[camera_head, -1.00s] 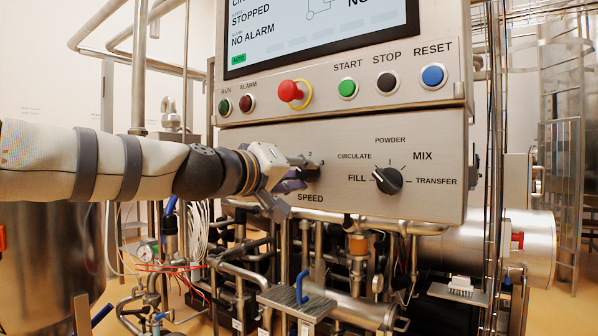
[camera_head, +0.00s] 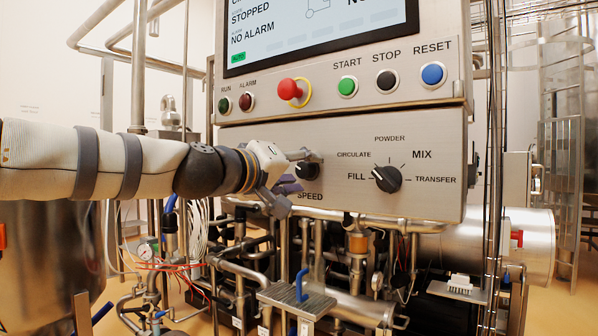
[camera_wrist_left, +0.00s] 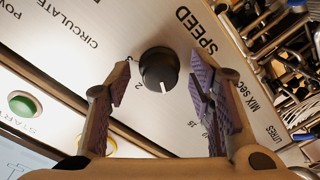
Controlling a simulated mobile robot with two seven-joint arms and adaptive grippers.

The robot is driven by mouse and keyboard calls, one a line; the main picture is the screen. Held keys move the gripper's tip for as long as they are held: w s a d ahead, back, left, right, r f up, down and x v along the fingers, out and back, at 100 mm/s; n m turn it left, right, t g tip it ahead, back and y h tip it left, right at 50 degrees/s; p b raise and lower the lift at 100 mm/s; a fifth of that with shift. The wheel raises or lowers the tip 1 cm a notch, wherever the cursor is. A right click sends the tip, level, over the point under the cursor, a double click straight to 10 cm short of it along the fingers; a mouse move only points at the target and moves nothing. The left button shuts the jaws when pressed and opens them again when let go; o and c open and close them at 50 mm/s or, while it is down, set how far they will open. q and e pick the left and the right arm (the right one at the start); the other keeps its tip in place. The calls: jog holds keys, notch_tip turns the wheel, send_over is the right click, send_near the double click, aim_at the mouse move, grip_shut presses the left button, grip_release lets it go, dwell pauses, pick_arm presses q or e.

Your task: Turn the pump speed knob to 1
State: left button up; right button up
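The black pump speed knob (camera_head: 308,171) sits above the SPEED label at the lower left of the grey panel, partly covered by my left gripper in the head view. My left gripper (camera_head: 301,172) is open, with one finger above the knob and the other below it. In the left wrist view the knob (camera_wrist_left: 158,69) stands between the spread purple-padded fingers of my left gripper (camera_wrist_left: 160,82), with gaps on both sides. Its white mark points down in that picture; the digits 2 and 3 show beside it. The digit 1 is not clearly visible. My right gripper is out of view.
A black selector knob (camera_head: 387,179) with FILL, POWDER and MIX labels is to the right. Above are the red emergency button (camera_head: 289,88), green start button (camera_head: 347,87), black stop button (camera_head: 387,81) and blue reset button (camera_head: 433,75). Pipes and valves crowd the space below.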

pick_arm(q)
jog(key=v, duration=1.2)
